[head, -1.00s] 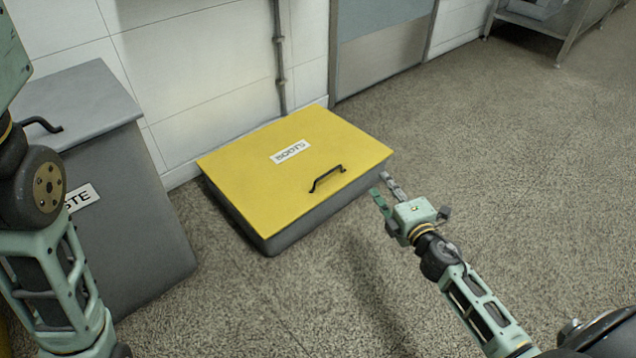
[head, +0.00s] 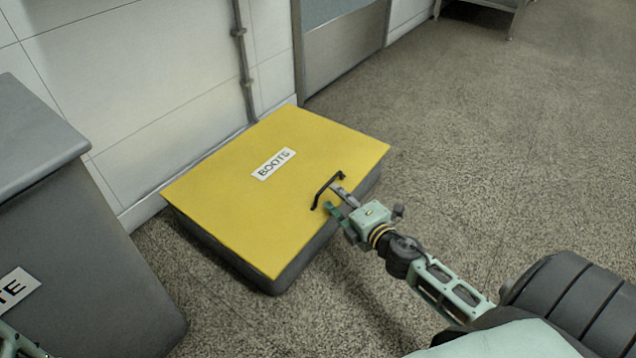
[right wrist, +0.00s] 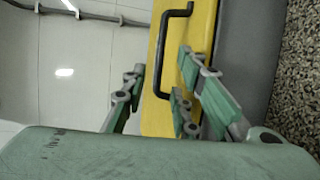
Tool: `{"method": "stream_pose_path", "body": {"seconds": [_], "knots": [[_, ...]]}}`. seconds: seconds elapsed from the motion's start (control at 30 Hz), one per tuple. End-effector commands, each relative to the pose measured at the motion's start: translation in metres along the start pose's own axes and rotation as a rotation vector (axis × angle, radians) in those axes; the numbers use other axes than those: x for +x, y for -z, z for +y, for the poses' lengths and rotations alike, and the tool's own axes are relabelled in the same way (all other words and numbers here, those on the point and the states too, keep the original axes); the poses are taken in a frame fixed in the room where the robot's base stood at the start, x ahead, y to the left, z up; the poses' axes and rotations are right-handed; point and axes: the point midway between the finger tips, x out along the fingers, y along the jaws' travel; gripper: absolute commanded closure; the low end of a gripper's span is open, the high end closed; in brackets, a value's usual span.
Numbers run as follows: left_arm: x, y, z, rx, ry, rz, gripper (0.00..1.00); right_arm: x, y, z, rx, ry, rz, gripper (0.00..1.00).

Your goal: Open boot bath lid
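The boot bath is a low grey box (head: 283,278) with a flat yellow lid (head: 225,205) labelled BOOTS, and the lid lies shut. A black bar handle (head: 318,192) stands near the lid's front right edge. My right gripper (head: 338,203) is at the handle, its fingers open. In the right wrist view the handle (right wrist: 163,45) shows between the spread fingers of the gripper (right wrist: 158,78). I see no finger closed on it, and cannot tell whether any finger touches it.
A grey waste bin (head: 80,260) stands left of the boot bath. A white tiled wall (head: 130,80) with a vertical pipe (head: 243,60) is behind the bath. The speckled floor (head: 480,130) to the right is clear.

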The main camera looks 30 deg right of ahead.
Motion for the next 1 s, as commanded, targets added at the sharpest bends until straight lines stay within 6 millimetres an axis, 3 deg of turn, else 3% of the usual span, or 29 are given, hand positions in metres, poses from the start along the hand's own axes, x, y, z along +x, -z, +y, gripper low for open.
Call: {"method": "stream_pose_path", "body": {"seconds": [0.2,0.4,0.83,1.0], "knots": [[-0.015,0.005,0.003,0.000,0.000,0.000,1.00,0.037,-0.001,-0.001,-0.003,-0.004,0.001,0.73],[-0.022,0.007,0.004,0.000,0.000,-0.001,1.00,0.060,0.000,0.000,-0.001,-0.004,0.000,0.73],[-0.023,0.008,0.005,0.000,-0.001,0.000,1.00,0.067,-0.001,0.001,0.001,-0.001,-0.001,0.74],[-0.023,0.008,0.005,0.000,-0.001,0.000,1.00,0.067,-0.001,0.001,0.001,-0.001,-0.001,0.89]]}}
